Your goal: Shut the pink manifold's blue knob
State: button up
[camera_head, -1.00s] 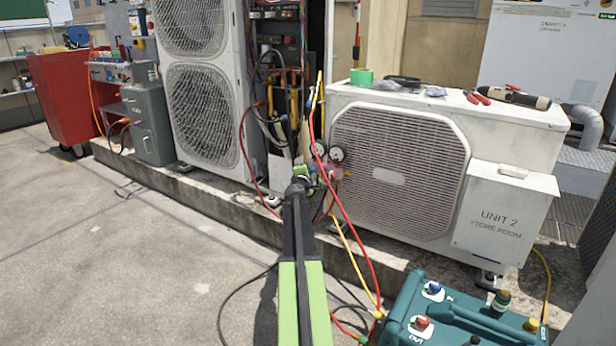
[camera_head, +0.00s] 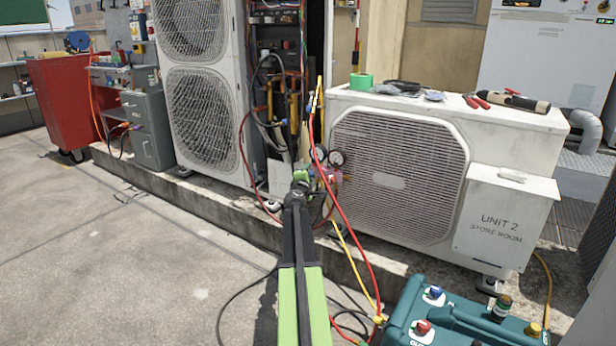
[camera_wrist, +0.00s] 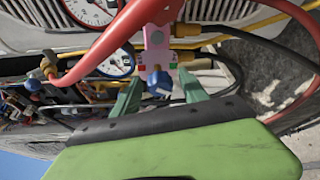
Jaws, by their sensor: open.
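The pink manifold (camera_head: 330,174) stands in front of the outdoor unit, below two round gauges. In the wrist view the pink manifold (camera_wrist: 157,42) is at top centre, and its blue knob (camera_wrist: 158,82) points toward my gripper. My gripper (camera_wrist: 159,78) is open, with one green finger on each side of the blue knob in the picture. I cannot tell whether either finger touches it. In the head view my gripper (camera_head: 302,176) reaches the manifold's left side, and the blue knob is hidden there.
Red hose (camera_head: 352,235) and yellow hose (camera_head: 348,255) hang by my arm; in the wrist view a thick red hose (camera_wrist: 105,45) crosses close by. A teal machine (camera_head: 450,312) stands at lower right. The UNIT 2 condenser (camera_head: 510,222) is behind.

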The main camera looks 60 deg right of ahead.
jog(key=p+v, duration=0.1)
jog(key=v, duration=1.6)
